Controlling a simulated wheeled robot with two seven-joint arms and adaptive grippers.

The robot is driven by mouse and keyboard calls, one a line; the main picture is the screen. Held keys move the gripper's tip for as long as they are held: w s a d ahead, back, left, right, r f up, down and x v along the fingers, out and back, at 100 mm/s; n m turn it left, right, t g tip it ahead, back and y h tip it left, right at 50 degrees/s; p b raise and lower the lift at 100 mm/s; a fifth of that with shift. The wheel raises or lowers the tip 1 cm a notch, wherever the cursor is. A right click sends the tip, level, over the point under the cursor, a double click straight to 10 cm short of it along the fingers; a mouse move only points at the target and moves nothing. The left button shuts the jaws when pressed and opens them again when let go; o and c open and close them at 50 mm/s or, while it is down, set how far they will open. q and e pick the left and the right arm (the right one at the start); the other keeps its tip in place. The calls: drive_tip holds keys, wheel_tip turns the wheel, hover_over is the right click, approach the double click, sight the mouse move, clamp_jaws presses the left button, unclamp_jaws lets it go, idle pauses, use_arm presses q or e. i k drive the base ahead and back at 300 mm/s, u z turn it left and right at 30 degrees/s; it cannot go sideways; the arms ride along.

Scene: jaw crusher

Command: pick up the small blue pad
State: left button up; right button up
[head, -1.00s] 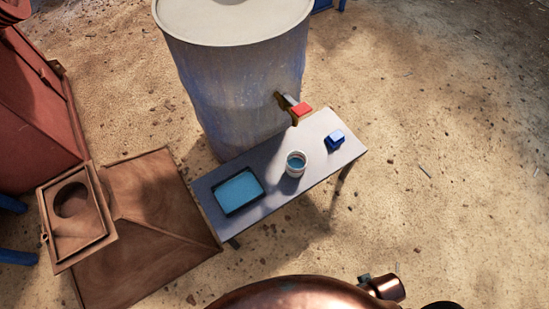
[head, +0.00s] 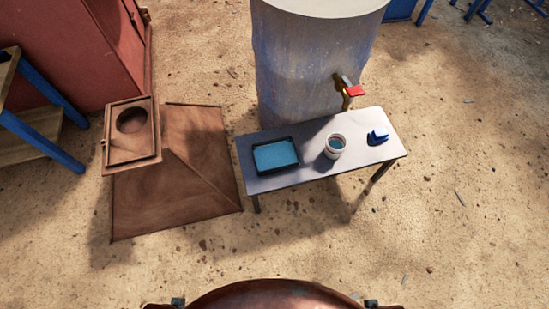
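The small blue pad (head: 378,137) lies near the right end of a narrow grey table (head: 310,176). It is a small blue block with a lighter top. A white cup (head: 335,146) with blue-looking contents stands to its left. A dark-rimmed tray (head: 275,157) with a blue inside lies further left on the same table. Neither of my grippers is in the head view, and nothing is touching the pad.
A large barrel (head: 312,65) with a red-handled tap (head: 354,91) stands behind the table. A rusty hopper-like metal piece (head: 177,165) lies on the ground to the left. A wooden bench with blue legs (head: 40,135) is at far left. Open sandy ground lies in front and right.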

sight(379, 135)
drive_tip(key=z, duration=0.2)
drive_tip(key=i, duration=1.15)
drive_tip(key=z, duration=0.05)
